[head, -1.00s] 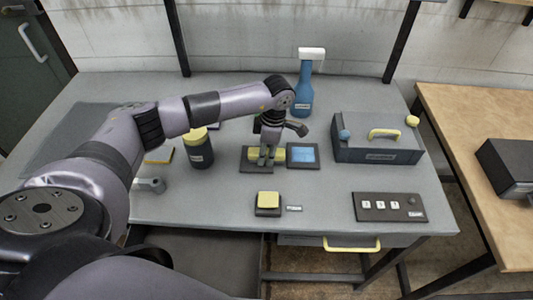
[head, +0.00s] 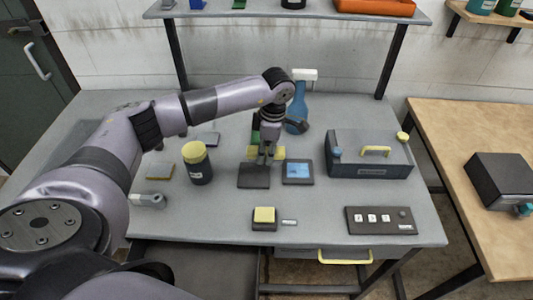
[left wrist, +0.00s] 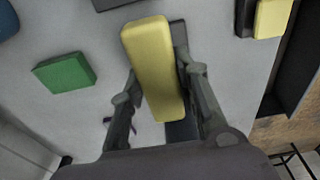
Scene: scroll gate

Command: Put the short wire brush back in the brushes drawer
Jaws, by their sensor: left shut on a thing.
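My left gripper (head: 266,158) is shut on a yellow block-like thing (head: 255,151), held above and just behind a dark flat plate (head: 253,180). In the left wrist view the yellow thing (left wrist: 152,65) lies lengthwise between the two fingers (left wrist: 165,95). I see no bristles, so I cannot tell whether it is the short wire brush. A drawer with a yellow handle (head: 345,257) is under the table's front edge and looks shut. I cannot read any label on it. My right gripper is not in view.
A blue-screened device (head: 298,171) is right of the plate. A yellow-lidded jar (head: 197,165) is left, a blue bottle (head: 298,108) behind. A grey case (head: 370,157) stands right. A yellow-topped block (head: 264,216) and a switch panel (head: 382,220) sit near the front edge.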

